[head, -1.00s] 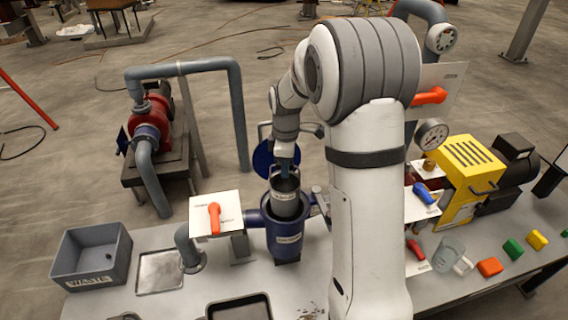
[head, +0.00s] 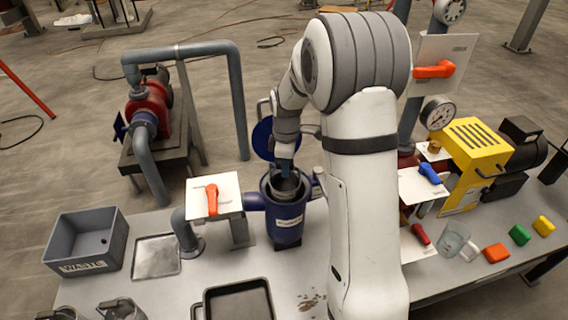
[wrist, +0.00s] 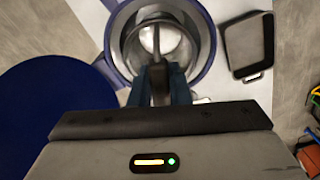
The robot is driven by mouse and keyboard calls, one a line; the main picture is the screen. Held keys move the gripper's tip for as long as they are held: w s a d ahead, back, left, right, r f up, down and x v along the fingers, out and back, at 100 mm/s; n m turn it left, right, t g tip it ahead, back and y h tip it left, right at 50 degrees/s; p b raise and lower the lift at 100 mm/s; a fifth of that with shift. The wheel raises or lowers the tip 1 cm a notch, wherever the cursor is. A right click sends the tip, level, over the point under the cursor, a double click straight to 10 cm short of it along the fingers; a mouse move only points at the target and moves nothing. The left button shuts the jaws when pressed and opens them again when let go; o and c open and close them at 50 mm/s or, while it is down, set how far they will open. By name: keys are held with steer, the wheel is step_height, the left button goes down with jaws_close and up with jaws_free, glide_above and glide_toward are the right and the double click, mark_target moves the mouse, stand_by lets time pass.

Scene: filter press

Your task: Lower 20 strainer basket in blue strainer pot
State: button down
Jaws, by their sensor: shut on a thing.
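The blue strainer pot (head: 287,226) stands upright on the bench with its blue lid (head: 262,138) swung open behind it. The grey strainer basket (head: 285,187) is mostly down inside the pot, with its upper part showing at the mouth. My gripper (head: 286,163) is directly above the pot, shut on the basket's handle. In the wrist view, my gripper (wrist: 159,88) reaches over the basket (wrist: 157,42), whose round rim lies within the pot's blue rim (wrist: 207,33). The basket's lower part is hidden by the pot.
An orange-handled valve plate (head: 226,191) stands close left of the pot. A grey waste bin (head: 63,240) and a flat metal tray (head: 157,257) lie further left. A dark pan (head: 238,305) is in front. Right of my arm are a glass jug (head: 453,240) and coloured blocks.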

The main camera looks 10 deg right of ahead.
steer(key=shift+f+b, duration=3)
steer(key=shift+f, duration=1.65)
steer(key=c, duration=1.3)
jaws_free()
steer(key=shift+r, duration=0.1)
steer(key=shift+r+p, duration=3.25)
steer(key=shift+r, duration=1.7)
